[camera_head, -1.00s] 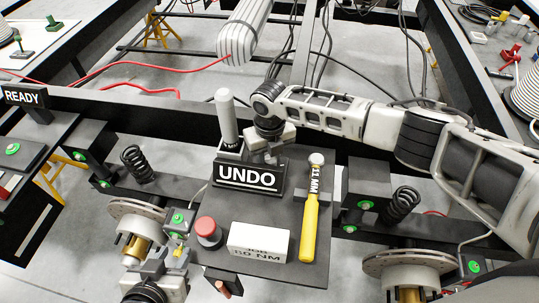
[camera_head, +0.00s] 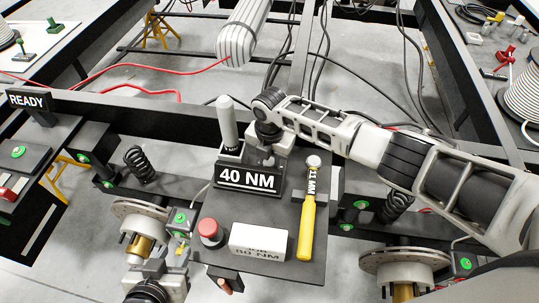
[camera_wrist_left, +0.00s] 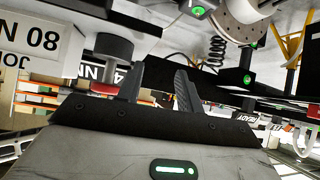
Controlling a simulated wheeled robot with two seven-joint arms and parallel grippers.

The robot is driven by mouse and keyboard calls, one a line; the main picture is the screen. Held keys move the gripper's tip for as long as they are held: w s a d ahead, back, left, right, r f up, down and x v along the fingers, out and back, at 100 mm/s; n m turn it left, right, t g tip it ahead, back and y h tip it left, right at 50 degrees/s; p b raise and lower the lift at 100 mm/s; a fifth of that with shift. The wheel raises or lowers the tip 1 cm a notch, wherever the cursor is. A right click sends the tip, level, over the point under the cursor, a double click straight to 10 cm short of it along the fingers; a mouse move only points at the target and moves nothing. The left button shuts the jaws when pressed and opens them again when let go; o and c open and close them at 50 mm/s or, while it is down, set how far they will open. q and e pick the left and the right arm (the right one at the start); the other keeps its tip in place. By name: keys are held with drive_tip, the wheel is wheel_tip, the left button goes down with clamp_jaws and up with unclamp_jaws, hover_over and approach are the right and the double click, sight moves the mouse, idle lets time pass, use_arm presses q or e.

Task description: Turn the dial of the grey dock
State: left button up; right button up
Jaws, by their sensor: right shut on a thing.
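The grey dock (camera_head: 230,157) stands at the back of the dark work plate, with a pale grey upright handle (camera_head: 228,122) in it. Its display (camera_head: 249,178) reads "40 NM". My right gripper (camera_head: 268,160) reaches down behind the right part of the display and is shut on the dial there; the display and the gripper hide most of the dial. My left gripper (camera_head: 154,264) is low at the left, apart from the dock. Its fingers, spread with nothing between them, show in the left wrist view (camera_wrist_left: 160,82).
On the plate are a red button (camera_head: 209,229), a white job card block (camera_head: 257,241) that seems to read "80 NM", and a yellow-handled "11 MM" tool (camera_head: 308,225). Brake discs (camera_head: 140,210) and springs (camera_head: 140,163) flank the plate. A "READY" sign (camera_head: 30,100) stands left.

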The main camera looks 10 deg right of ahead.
drive_tip(key=m+p, duration=0.1)
drive_tip(key=m, duration=0.4)
drive_tip(key=shift+d+r+m+p, duration=0.1)
drive_tip(key=shift+m+p, duration=0.3)
idle(0.4)
